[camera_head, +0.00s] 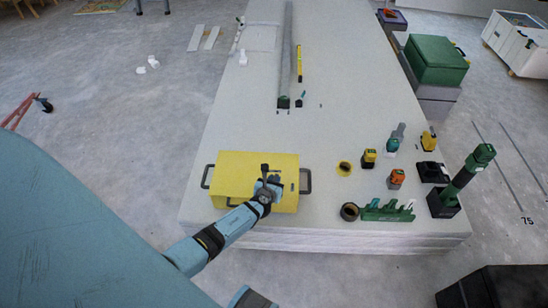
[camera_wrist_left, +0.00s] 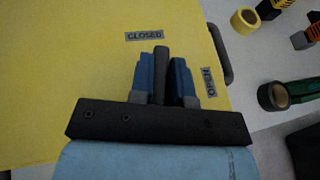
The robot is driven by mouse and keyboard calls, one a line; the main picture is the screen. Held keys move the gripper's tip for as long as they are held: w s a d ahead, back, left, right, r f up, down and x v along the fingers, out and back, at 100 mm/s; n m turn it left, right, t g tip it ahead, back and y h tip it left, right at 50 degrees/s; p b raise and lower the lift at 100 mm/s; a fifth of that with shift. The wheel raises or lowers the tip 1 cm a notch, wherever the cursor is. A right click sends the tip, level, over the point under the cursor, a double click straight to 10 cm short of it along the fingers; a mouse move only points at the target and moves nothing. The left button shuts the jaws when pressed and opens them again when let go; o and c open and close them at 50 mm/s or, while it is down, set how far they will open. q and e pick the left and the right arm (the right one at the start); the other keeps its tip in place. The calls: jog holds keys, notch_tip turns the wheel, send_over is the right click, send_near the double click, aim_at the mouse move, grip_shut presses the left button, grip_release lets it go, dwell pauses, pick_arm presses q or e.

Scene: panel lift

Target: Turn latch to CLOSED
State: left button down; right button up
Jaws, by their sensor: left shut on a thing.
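The yellow case (camera_head: 228,174) lies on the white panel stack, with a dark handle at each end. My left gripper (camera_head: 268,186) is over the right half of its lid, shut on the dark latch (camera_head: 265,168). In the left wrist view the latch (camera_wrist_left: 160,62) stands between the two blue fingers of the gripper (camera_wrist_left: 162,80). The OPEN label (camera_wrist_left: 207,82) is right of the fingers. The latch's base is hidden by the gripper. My right gripper is not seen.
Right of the case on the white panel (camera_head: 322,130) are a yellow tape roll (camera_head: 344,168), a dark roll (camera_head: 349,212), a green rack (camera_head: 388,212) and several small tools. A green box (camera_head: 436,60) stands beyond the right edge. The panel behind the case is mostly clear.

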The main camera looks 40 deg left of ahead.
pick_arm(q)
jog(key=shift+f+n+g+y+p, duration=0.1)
jog(key=shift+n+g+y+p, duration=0.3)
jog(key=shift+n+g+y, duration=0.75)
jog(key=shift+d+n+t+y, duration=0.1)
jog(key=shift+n+t+y, duration=0.25)
jog(key=shift+n+y, duration=0.1)
jog(key=c, duration=1.1)
grip_release()
